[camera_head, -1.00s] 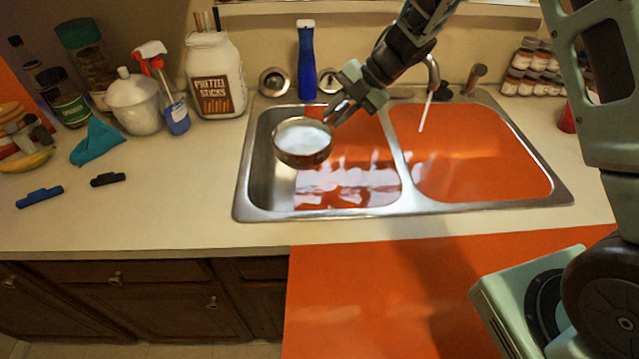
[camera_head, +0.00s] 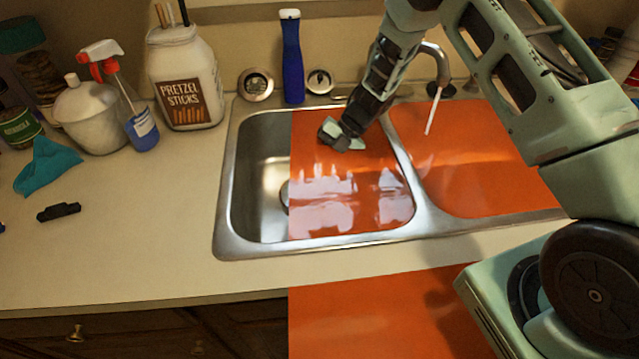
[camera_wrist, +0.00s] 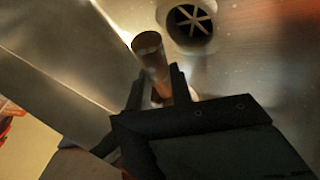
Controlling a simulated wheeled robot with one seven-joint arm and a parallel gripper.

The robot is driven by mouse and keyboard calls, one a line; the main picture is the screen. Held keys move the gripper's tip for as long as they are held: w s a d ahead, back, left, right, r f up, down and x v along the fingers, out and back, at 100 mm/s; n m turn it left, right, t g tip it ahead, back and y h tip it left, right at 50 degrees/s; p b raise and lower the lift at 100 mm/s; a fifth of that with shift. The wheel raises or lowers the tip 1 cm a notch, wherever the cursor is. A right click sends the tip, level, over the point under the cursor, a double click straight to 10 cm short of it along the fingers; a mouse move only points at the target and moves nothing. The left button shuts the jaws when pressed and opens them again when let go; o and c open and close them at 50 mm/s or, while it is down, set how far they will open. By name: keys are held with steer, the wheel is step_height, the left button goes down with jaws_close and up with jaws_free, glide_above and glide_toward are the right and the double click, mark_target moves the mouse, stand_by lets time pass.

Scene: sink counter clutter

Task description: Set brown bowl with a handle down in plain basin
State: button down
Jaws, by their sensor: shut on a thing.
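My gripper (camera_head: 338,136) reaches down into the left, plain metal basin (camera_head: 252,180) in the head view, near the basin's back right part. In the wrist view its fingers (camera_wrist: 157,84) are shut on a brown, rounded piece (camera_wrist: 150,48), which looks like the handle of the brown bowl. The bowl's round body cannot be made out in either current view. The basin floor with its round drain (camera_wrist: 190,24) shows just beyond the held piece in the wrist view. I cannot tell whether the bowl touches the floor.
Flat orange areas cover part of the left basin and most of the right basin (camera_head: 480,160). The faucet (camera_head: 437,65) stands behind the divider. A blue bottle (camera_head: 292,60), a pretzel jar (camera_head: 186,80) and a spray bottle (camera_head: 138,118) stand behind and left.

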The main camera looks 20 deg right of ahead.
steer(key=shift+f+p, duration=0.5)
steer(key=shift+f, duration=2.5)
steer(key=c, duration=1.2)
jaws_free()
steer(key=shift+f, duration=0.1)
steer(key=shift+c, duration=0.2)
